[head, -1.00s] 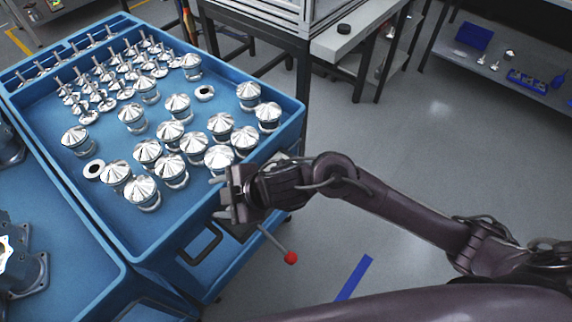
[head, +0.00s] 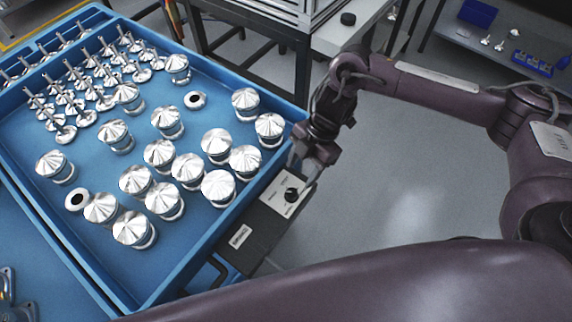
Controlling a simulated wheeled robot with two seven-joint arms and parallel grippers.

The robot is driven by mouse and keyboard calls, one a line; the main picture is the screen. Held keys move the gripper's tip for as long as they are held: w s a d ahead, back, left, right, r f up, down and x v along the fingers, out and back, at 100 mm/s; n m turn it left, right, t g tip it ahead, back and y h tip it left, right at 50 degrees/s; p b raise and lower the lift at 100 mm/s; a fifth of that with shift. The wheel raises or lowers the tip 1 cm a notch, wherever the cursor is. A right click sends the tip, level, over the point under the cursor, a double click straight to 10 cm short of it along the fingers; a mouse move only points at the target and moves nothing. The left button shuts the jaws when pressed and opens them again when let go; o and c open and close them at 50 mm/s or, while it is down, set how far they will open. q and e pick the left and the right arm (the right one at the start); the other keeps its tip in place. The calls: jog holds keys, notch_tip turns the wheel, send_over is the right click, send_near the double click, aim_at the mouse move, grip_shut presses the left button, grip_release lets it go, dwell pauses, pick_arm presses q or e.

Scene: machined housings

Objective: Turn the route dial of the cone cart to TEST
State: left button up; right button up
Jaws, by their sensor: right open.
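The cone cart (head: 190,282) is a blue tray cart on the left, holding shiny metal cones. Its route dial (head: 291,194) is a small black knob on a white plate (head: 279,203), at the cart's near right corner. The plate's markings are too small to read, so I cannot tell the dial's setting. My right gripper (head: 301,172) is open and empty, its fingers pointing down just above and behind the dial. I cannot tell whether a fingertip touches the plate; the knob appears free of the fingers. My left gripper is not in view.
A dark panel with a white label (head: 239,236) sits beside the dial plate. A grey bench with a black puck (head: 348,19) stands behind my right arm. A shelf with blue items (head: 532,63) is at the far right. Grey floor right of the cart is open.

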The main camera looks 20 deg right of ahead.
aim_at(292, 191)
jog(key=shift+f, duration=0.2)
jog(key=s+f, duration=0.1)
jog(key=a+f, duration=0.1)
jog(key=f, duration=0.1)
jog(key=shift+s+a+p, duration=0.2)
jog(key=shift+s+p, duration=0.15)
jog(key=shift+x, duration=1.15)
jog(key=shift+w+a+f, duration=0.15)
jog(key=shift+w+f, duration=0.05)
jog(key=shift+f, duration=0.4)
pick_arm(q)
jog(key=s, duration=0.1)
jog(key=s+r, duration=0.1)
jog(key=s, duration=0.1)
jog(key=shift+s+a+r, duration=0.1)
pick_arm(e)
jog(key=c, duration=1)
